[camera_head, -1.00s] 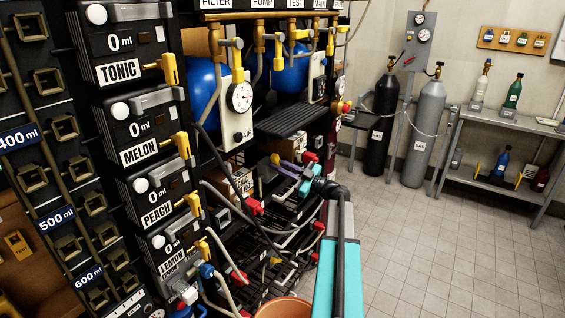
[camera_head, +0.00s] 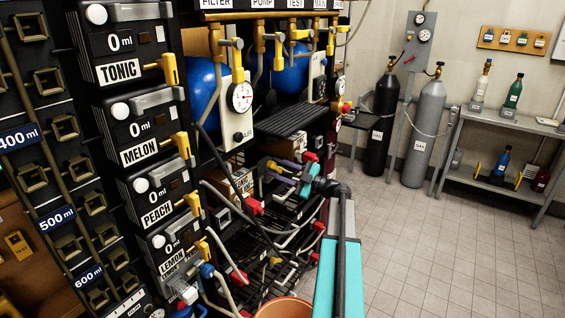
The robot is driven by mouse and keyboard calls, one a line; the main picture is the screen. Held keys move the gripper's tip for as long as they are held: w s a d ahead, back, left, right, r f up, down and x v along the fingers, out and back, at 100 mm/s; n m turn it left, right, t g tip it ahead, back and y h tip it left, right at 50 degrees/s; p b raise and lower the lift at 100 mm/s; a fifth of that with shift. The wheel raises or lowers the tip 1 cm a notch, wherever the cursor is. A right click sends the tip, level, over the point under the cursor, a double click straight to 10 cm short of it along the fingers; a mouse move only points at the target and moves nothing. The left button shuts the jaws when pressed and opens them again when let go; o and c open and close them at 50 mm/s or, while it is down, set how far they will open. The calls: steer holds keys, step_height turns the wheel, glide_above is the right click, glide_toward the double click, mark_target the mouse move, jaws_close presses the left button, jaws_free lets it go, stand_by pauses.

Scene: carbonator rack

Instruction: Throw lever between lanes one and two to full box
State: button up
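My gripper (camera_head: 272,171) is at the end of my teal arm, in front of the rack's lower shelves and below the black grille. It is small and dark against the clutter, with purple parts near it. I cannot tell how far apart its fingers are, and I see nothing clearly held. Red handles show on the rack near it: one (camera_head: 255,207) below and left of my gripper, another (camera_head: 310,157) above and right. I cannot tell which part is the lever between lanes one and two. No lane numbers or full box are readable.
Flavour dispensers such as TONIC (camera_head: 119,73) with yellow taps line the left. Hoses (camera_head: 222,285) hang low in front of the wire shelves. An orange bucket (camera_head: 284,308) stands at the bottom. Gas cylinders (camera_head: 424,135) and a bench (camera_head: 510,118) stand right. The tiled floor (camera_head: 440,245) is clear.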

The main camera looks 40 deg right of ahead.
mark_target(276, 168)
steer(key=shift+s, duration=0.15)
steer(key=shift+a+b+v, duration=0.15)
steer(key=shift+b+v, duration=0.7)
steer(key=shift+b, duration=0.25)
steer(key=shift+a+b+v, duration=0.1)
steer(key=shift+b+v, duration=0.8)
steer(key=shift+b, duration=0.2)
steer(key=shift+s+d+r+b, duration=0.1)
steer(key=shift+s+r+b, duration=0.05)
steer(key=shift+s+b, duration=0.4)
steer(key=shift+s+d+r+b, duration=0.15)
steer(key=shift+s+b, duration=0.3)
steer(key=shift+s, duration=0.25)
